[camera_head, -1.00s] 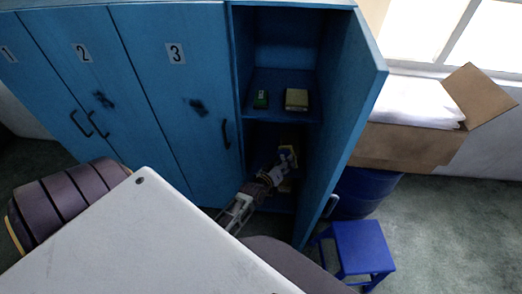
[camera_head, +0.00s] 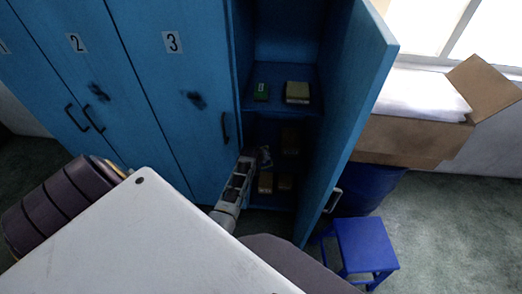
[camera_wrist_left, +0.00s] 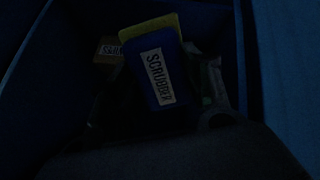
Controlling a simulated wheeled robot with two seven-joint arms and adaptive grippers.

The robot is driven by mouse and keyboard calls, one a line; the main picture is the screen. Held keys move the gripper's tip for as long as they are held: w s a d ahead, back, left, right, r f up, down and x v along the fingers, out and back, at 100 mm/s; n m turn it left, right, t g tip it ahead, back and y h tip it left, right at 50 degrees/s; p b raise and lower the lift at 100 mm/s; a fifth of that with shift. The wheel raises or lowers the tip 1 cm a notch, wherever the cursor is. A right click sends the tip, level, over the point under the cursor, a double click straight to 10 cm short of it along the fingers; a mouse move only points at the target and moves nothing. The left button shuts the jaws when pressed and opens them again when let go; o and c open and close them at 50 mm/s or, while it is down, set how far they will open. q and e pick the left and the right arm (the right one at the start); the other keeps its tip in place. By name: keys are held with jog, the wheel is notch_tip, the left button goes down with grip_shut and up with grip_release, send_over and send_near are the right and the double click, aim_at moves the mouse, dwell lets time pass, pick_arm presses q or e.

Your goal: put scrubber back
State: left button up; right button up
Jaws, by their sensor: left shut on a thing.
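A blue scrubber (camera_wrist_left: 161,77) with a yellow edge and a white "SCRUBBER" label shows in the left wrist view. My left gripper (camera_head: 264,157) is shut on it, inside the open locker (camera_head: 286,48) near the locker's left side, at the height of the lower compartment. The held scrubber cannot be made out clearly in the head view. Another box with a partly visible "SCRUBBER" label (camera_wrist_left: 109,49) sits behind it in the wrist view. My right gripper is not in view.
A green box (camera_head: 262,91) and a yellowish box (camera_head: 297,92) sit on the upper shelf. Dim boxes (camera_head: 265,183) lie lower down. The open door (camera_head: 362,88) bounds the right. A blue stool (camera_head: 364,243) and a cardboard box (camera_head: 405,143) stand outside.

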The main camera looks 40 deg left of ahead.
pick_arm(q)
jog(key=a+f+g, duration=0.1)
jog(key=a+f+n+g+b, duration=0.1)
jog(key=f, duration=0.1)
jog(key=shift+a+f, duration=0.1)
jog(key=shift+f, duration=0.15)
jog(key=s+d+f+n+g+h+b, duration=0.1)
jog(key=d+f+n+g+h+b, duration=0.1)
jog(key=d+f+n+g+b, duration=0.1)
notch_tip(320, 180, down, 2)
jog(key=n+g+b, duration=0.1)
jog(key=g, duration=0.1)
jog(key=shift+s+d+f+g, duration=0.25)
jog(key=shift+s+d+g, duration=0.05)
jog(key=shift+s+d, duration=0.1)
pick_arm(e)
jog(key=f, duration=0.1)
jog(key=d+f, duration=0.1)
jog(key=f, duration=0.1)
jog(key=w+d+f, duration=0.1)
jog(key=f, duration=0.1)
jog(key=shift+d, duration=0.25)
pick_arm(q)
jog(key=shift+a, duration=0.1)
